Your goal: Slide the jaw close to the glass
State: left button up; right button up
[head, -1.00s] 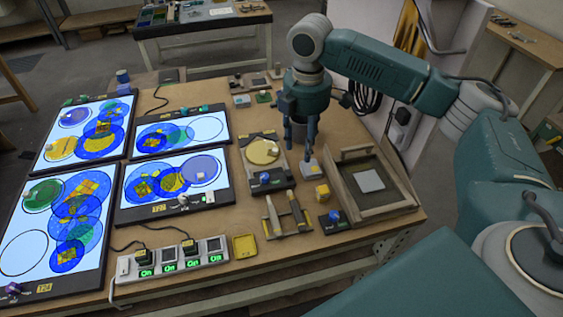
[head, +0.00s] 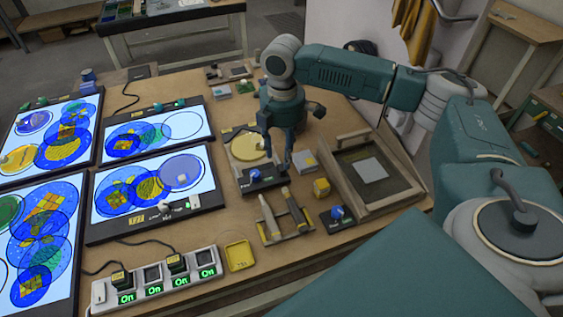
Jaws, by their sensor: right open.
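My right gripper (head: 278,158) points down with its fingers apart and nothing seen between them. It is over the right side of a fixture that holds a round yellow disc (head: 246,146), left of a small grey block (head: 304,160). I cannot tell whether the fingers touch anything. A pale square plate (head: 369,170), perhaps glass, lies in a wood-sided tray (head: 402,184) to the right. A clamp-like piece with two upright bars (head: 268,215) stands in front of the gripper. I cannot tell for sure which part is the jaw. My left gripper is out of view.
A yellow cube (head: 321,187) and a blue knob (head: 337,212) sit close by the tray. Lit panels with blue and yellow discs (head: 146,190) fill the left side. A power strip (head: 157,283) and a yellow dish (head: 240,256) are at the front.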

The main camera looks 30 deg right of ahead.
aim_at(282, 167)
notch_tip(282, 167, down, 6)
jog(key=shift+w+r+p, duration=0.1)
jog(key=shift+r+p, duration=0.1)
jog(key=shift+p, duration=0.2)
